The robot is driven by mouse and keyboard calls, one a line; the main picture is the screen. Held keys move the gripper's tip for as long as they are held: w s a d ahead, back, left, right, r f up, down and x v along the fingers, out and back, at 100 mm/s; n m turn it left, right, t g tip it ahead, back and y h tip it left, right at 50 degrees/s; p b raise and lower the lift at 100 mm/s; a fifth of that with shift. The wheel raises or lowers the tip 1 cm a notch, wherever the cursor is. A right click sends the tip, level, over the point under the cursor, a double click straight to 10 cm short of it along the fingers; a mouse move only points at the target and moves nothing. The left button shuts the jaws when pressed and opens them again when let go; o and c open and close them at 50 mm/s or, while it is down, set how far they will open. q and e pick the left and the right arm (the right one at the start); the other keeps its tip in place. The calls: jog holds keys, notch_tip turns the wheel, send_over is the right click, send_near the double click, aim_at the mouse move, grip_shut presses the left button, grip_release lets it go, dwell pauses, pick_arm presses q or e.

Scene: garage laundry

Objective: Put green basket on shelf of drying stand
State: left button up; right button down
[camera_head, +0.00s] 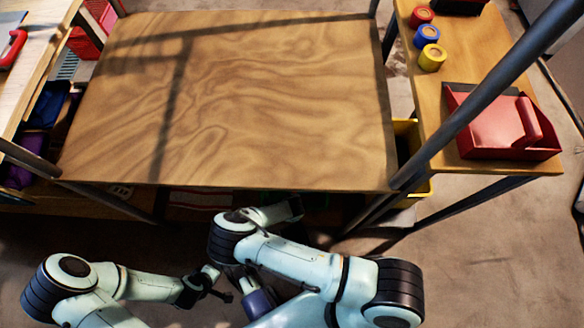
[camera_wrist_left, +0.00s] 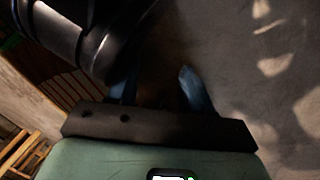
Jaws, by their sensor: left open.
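In the head view my left arm is low, in front of the board. My right arm crosses the front centre, and its dark far end (camera_head: 294,207) is near the board's front edge; its fingers cannot be made out.
On the right, a side table (camera_head: 455,75) holds a red tray (camera_head: 490,125) and several coloured rolls. A yellow bin (camera_head: 424,188) is below. A red basket (camera_head: 88,35) is at back left. Slatted wood (camera_wrist_left: 18,152) shows in the wrist view. Floor (camera_head: 500,250) at right is clear.

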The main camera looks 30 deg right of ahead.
jog(key=shift+f, duration=0.5)
pick_arm(q)
jog(key=shift+s+f, duration=0.35)
jog(key=shift+s, duration=0.05)
pick_arm(e)
jog(key=c, duration=1.2)
grip_release()
jog(key=shift+r, duration=0.1)
pick_arm(q)
jog(key=w+r+t+p, duration=0.2)
jog(key=w+r+p, duration=0.1)
jog(key=w+r, duration=0.2)
jog(key=shift+g, duration=0.9)
jog(key=s, duration=0.1)
jog(key=s+d+r+p, duration=0.1)
jog(key=s+d, duration=0.1)
jog(key=s, duration=0.1)
jog(key=shift+d+r+p, duration=0.25)
jog(key=shift+r+p, duration=0.1)
jog(key=shift+r, duration=0.05)
pick_arm(e)
jog(key=v, duration=1.2)
